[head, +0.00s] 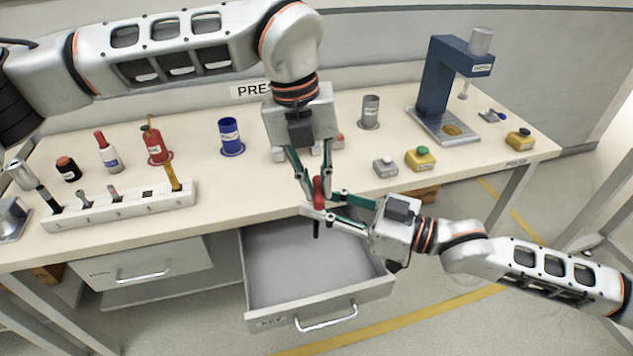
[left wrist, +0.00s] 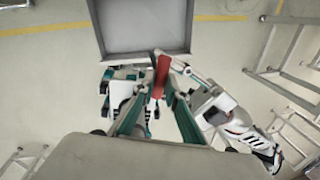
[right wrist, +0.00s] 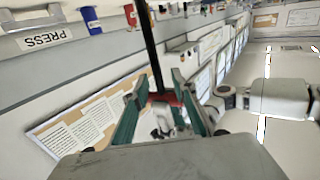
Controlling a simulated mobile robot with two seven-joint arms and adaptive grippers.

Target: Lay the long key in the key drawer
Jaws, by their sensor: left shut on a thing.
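The long key (head: 319,188) has a red handle and a dark shaft pointing down, above the rear part of an open grey drawer (head: 278,265). My left gripper (head: 316,187) comes from above and is shut on the red handle, which also shows in the left wrist view (left wrist: 161,72). My right gripper (head: 320,202) reaches in from the right, its fingers spread either side of the key. In the right wrist view the dark shaft (right wrist: 150,45) and red handle lie between its fingers.
A second drawer (head: 140,268) is at left. On the bench (head: 255,190) stand a white tool rack (head: 120,208), red and blue bottles, a grey cylinder (head: 370,112), button boxes and a blue press (head: 436,85). The bench's front edge lies just behind the grippers.

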